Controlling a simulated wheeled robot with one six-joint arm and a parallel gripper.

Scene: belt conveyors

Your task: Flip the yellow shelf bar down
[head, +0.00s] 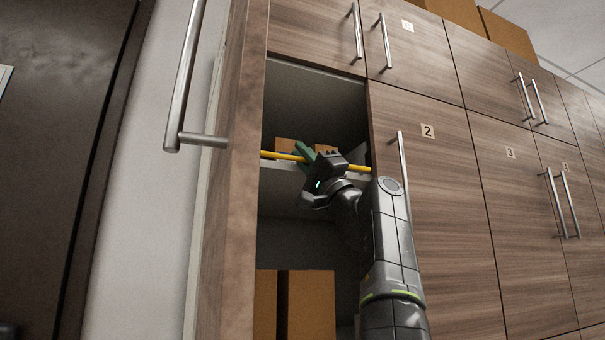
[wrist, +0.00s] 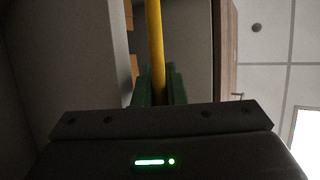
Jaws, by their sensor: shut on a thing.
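The yellow shelf bar (head: 357,168) runs across the front of a shelf inside the open cabinet in the head view. My gripper (head: 304,152) has green fingers and is shut on the bar, left of its middle. In the wrist view the yellow bar (wrist: 155,45) runs from the top edge down between the green fingers (wrist: 160,88). My gripper's body hides part of the bar in both views.
The open cabinet door (head: 236,180) with a long metal handle (head: 185,80) stands at the left. Closed door 2 (head: 440,200) is close on the right of my arm. Cardboard boxes (head: 310,303) stand on the lower shelf, and small boxes (head: 286,145) sit behind the bar.

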